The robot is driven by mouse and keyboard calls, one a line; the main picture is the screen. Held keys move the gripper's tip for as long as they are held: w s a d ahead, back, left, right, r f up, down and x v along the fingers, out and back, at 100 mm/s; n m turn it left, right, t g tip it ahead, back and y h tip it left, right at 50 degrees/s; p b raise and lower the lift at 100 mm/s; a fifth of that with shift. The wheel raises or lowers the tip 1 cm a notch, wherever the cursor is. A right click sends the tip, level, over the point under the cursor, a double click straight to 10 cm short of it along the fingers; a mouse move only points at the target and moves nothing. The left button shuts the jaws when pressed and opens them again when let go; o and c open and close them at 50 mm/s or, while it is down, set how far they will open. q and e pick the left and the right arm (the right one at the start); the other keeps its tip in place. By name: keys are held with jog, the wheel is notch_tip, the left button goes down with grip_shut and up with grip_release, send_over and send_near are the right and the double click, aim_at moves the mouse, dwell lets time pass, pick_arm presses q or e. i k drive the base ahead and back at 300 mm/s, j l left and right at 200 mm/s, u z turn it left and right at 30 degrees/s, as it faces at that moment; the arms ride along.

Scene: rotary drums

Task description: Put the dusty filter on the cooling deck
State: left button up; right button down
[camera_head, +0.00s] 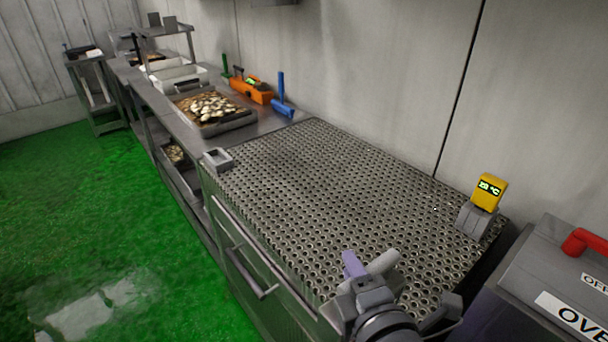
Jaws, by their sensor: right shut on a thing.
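The cooling deck (330,185) is a wide metal top full of round holes, running from the counter to the oven side. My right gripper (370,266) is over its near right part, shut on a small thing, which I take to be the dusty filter. A pale grey rounded piece (384,262) and a purple piece (352,264) show at its tip; I cannot tell clearly which is filter and which is finger. Whether the held thing touches the deck is unclear. My left gripper is not in view.
A yellow thermometer (488,192) on a grey block stands at the deck's right end, beside a grey oven box (560,280). A small metal box (217,159) sits at the far left corner. A full tray (212,108), an orange device (252,90) and a blue tool (282,100) are beyond. The deck's middle is clear.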

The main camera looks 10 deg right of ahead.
aim_at(314, 193)
jog(key=i+j, duration=0.15)
jog(key=i, duration=0.25)
jog(key=i+j+u, duration=0.1)
jog(key=i, duration=0.35)
jog(key=j, duration=0.1)
